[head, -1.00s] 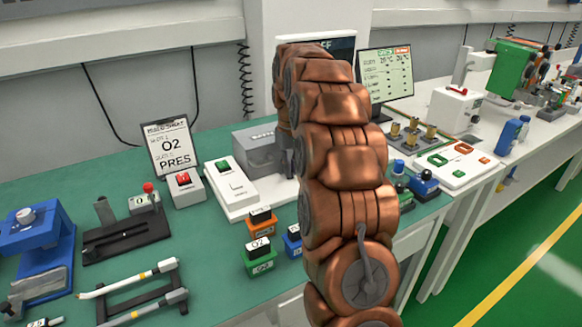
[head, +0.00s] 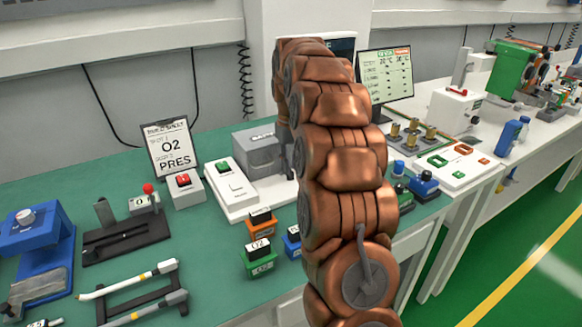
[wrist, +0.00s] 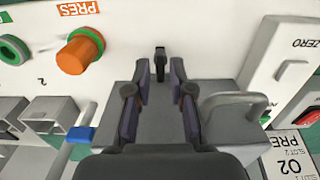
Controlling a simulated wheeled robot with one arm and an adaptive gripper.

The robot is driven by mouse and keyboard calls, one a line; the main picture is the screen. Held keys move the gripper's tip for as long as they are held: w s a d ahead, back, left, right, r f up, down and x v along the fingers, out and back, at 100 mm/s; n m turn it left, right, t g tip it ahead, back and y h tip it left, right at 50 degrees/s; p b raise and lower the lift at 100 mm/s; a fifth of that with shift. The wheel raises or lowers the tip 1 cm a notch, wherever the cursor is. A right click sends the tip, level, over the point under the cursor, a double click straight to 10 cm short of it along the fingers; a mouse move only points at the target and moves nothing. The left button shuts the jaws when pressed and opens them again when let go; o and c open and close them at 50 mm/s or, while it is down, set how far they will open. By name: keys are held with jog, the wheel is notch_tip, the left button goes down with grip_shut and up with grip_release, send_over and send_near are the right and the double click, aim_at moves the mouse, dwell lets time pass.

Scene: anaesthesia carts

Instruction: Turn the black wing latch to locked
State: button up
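The black wing latch (wrist: 160,56) shows in the wrist view as a small dark upright piece, just beyond the fingertips and in line with the gap between them. My gripper (wrist: 160,74) is open, with one finger on each side of that gap. I cannot tell whether the fingertips touch the latch. Below the fingers is a grey box (wrist: 222,128) with a handle. In the head view the grey box (head: 258,150) stands on the green bench, partly behind my arm. My gripper and the latch are hidden there.
In the wrist view an orange knob (wrist: 80,52) is at the upper left and a white ZERO panel (wrist: 285,62) at the right. In the head view a white unit with a green button (head: 226,188) and an O2 PRES sign (head: 170,148) stand left of the box.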

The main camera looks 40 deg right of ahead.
aim_at(291, 171)
jog(key=shift+r, duration=2.9)
